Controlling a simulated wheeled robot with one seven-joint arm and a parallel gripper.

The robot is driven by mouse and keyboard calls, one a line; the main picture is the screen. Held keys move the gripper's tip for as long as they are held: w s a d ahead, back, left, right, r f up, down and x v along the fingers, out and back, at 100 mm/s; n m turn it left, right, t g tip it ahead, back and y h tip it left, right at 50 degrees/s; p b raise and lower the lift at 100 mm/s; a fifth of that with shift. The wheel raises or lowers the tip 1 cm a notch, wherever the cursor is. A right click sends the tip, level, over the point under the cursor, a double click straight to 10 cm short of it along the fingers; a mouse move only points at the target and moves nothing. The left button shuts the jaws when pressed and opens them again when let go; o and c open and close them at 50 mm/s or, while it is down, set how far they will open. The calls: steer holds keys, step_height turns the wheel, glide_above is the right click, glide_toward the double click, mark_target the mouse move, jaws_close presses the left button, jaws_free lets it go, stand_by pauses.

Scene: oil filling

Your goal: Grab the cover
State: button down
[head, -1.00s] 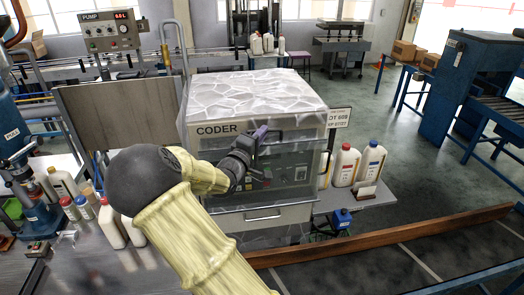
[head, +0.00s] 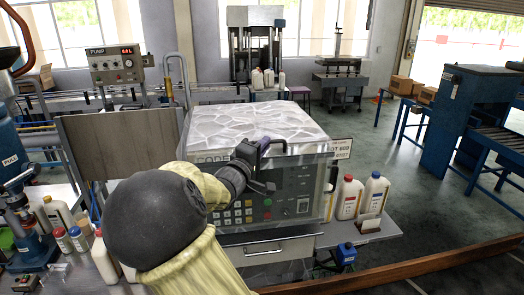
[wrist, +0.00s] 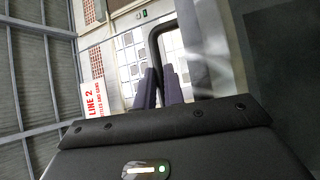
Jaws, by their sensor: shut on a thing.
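The cover (head: 250,122) is a clear, glossy hood with a white-streaked top. It sits over the machine labelled CODER (head: 300,207), whose keypad shows below my arm. My gripper (head: 262,148) is at the front of the cover, near its upper front edge. In the wrist view my two dark purple fingers (wrist: 160,88) are close together at a black looped handle (wrist: 154,42). They are shut on this handle, which appears to belong to the cover. My arm hides the left part of the machine's front, and the exact contact is too small to see.
White bottles (head: 349,198) stand on a side shelf right of the machine. More bottles (head: 104,258) stand at the lower left beside a blue press (head: 35,240). A brown panel (head: 120,142) stands left of the machine. A brown rail (head: 410,268) crosses the right foreground.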

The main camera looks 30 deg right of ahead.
steer(key=s+a, duration=0.2)
steer(key=s, duration=0.6)
steer(key=s+a, duration=0.3)
steer(key=s, duration=0.6)
steer(key=shift+s, duration=0.3)
steer(key=shift+w, duration=0.1)
